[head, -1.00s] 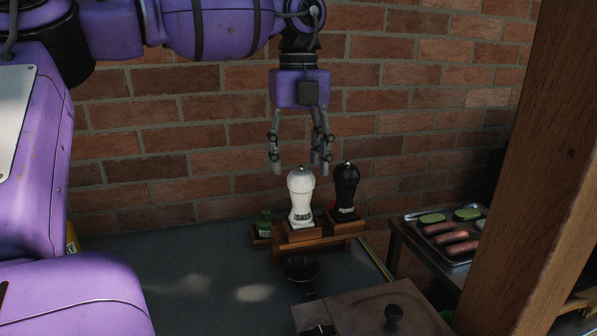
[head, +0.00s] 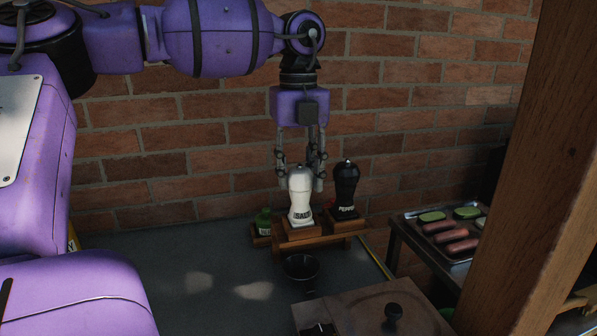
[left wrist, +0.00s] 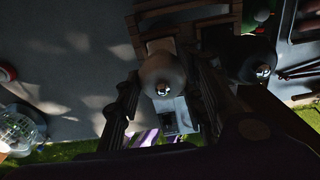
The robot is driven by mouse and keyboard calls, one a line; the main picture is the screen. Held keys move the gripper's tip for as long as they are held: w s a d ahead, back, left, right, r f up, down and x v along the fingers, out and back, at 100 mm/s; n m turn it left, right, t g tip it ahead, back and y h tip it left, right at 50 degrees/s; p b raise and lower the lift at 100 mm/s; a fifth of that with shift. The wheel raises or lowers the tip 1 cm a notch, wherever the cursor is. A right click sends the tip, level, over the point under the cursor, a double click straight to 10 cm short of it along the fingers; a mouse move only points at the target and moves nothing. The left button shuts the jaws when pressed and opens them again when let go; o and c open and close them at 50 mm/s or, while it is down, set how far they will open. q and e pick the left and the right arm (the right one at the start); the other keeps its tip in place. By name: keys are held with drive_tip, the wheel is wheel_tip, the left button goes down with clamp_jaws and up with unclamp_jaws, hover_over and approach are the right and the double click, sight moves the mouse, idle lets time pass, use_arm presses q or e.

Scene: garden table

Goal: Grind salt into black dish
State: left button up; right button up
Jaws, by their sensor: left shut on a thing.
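The white salt mill (head: 300,200) stands upright on a small wooden stand (head: 310,239). My left gripper (head: 301,186) points down from above, its fingers on either side of the salt mill's top and shut on it. In the left wrist view the mill's round head (left wrist: 162,76) is between the two fingers (left wrist: 165,100). The black dish (head: 301,268) sits on the grey table in front of the stand and looks empty. My right gripper is not in view.
The black pepper mill (head: 346,190) stands close to the right of the salt mill. A green jar (head: 264,223) is at the left. A wooden board with a black knob (head: 393,312) lies in front. A food tray (head: 447,235) and wooden post (head: 525,170) are at the right.

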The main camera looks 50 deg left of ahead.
use_arm(q)
drive_tip(key=shift+m, duration=0.7)
drive_tip(key=m, duration=0.4)
drive_tip(key=shift+a, duration=0.1)
drive_tip(key=m, duration=0.4)
drive_tip(key=shift+w+b, duration=0.15)
drive_tip(key=shift+b, duration=0.15)
drive_tip(key=m, duration=0.5)
drive_tip(key=shift+w, duration=0.1)
drive_tip(key=shift+w+m, duration=0.1)
drive_tip(key=shift+m, duration=2.2)
drive_tip(key=o, duration=1.1)
drive_tip(key=shift+r, duration=0.1)
